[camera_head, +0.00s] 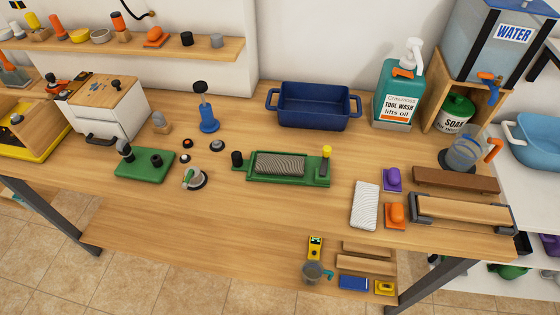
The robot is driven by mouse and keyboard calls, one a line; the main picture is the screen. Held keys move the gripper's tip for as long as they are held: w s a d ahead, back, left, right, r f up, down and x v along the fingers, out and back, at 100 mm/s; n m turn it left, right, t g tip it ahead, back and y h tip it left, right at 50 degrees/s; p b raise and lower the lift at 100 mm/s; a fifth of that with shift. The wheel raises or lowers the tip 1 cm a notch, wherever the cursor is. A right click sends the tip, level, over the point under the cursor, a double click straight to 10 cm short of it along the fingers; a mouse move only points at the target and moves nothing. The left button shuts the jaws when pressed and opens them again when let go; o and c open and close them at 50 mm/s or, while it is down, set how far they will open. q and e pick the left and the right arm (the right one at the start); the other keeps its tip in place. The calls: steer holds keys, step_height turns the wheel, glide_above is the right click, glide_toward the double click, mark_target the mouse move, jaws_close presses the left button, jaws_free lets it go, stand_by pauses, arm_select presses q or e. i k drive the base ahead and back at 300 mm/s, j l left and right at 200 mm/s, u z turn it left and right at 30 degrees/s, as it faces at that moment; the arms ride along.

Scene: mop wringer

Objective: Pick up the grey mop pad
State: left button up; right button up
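A grey ribbed pad (280,164) lies in a long green tray (262,182) in the middle of the wooden table. It looks like the grey mop pad. A black knob stands at the tray's left end and a yellow-topped black handle at its right end. A paler, whitish textured pad (365,205) lies flat on the table to the right of the tray. Neither of my grippers shows in the head view.
A blue basin (313,105) stands behind the tray, and a teal tool-wash bottle (399,88) is to its right. A blue-based plunger (207,116), a green block (145,162) and a small grey cup (194,178) stand left. The front middle of the table (250,230) is clear.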

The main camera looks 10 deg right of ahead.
mark_target(266, 163)
steer(key=j+z, duration=0.55)
steer(key=z, duration=0.15)
steer(key=j+z, duration=0.35)
steer(key=i+l, duration=0.05)
steer(key=l, duration=0.05)
